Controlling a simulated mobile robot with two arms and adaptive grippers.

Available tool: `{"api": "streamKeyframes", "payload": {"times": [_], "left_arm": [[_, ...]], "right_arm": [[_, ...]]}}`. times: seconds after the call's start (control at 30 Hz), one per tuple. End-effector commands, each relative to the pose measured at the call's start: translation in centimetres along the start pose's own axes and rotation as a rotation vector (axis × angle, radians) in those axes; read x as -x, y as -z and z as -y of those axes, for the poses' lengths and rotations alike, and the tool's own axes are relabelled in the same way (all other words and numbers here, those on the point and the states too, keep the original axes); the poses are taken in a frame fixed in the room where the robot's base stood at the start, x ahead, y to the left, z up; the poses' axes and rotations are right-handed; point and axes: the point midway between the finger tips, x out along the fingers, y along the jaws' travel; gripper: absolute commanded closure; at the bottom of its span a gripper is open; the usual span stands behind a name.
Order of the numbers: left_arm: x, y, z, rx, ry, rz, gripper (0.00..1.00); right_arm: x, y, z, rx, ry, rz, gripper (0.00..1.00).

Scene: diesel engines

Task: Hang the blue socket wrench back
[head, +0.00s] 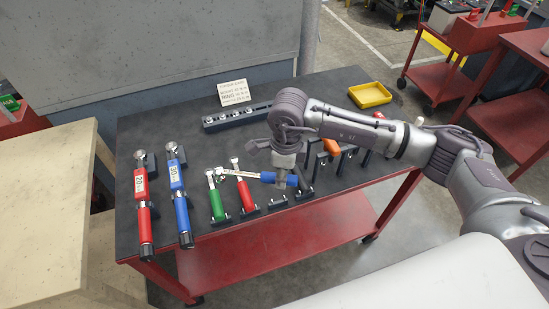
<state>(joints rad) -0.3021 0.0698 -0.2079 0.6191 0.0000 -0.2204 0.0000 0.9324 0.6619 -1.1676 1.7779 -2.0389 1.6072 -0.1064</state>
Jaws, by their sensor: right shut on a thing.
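My right gripper (281,184) is shut on the blue handle of the blue socket wrench (267,177) above the front of the dark table. The wrench lies roughly level, its silver shaft and head pointing left over the green-handled wrench (216,204) and the red-handled wrench (246,195). The fingers hide the middle of the blue handle; its end shows to their right. Small black holders (278,202) stand along the front edge, just below the gripper. Whether the wrench touches anything below cannot be told. My left gripper is not in view.
A red torque wrench (141,195) and a blue one (180,200) lie at the left of the table (150,122). A socket rail (222,122), a sign card (234,91) and a yellow tray (369,95) are at the back. An orange handle (331,147) shows right of the gripper.

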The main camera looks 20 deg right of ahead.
Motion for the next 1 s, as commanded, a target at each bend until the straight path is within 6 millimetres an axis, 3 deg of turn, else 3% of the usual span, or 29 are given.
{"api": "streamKeyframes", "payload": {"times": [0.03,0.2,0.4,0.6,1.0], "left_arm": [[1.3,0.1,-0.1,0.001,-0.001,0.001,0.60],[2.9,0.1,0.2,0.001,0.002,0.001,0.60],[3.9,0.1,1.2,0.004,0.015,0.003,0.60],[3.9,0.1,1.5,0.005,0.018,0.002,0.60],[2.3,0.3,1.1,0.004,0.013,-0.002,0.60]], "right_arm": [[0.4,-0.5,0.5,-0.148,0.008,0.001,1.00],[-0.6,-1.6,2.1,-0.619,0.041,0.009,1.00],[-1.5,-2.1,3.2,-0.964,0.068,0.023,1.00],[-2.1,-2.3,3.5,-1.068,0.077,0.030,1.00],[-4.5,-2.2,3.5,-1.068,0.075,0.030,1.00]]}}
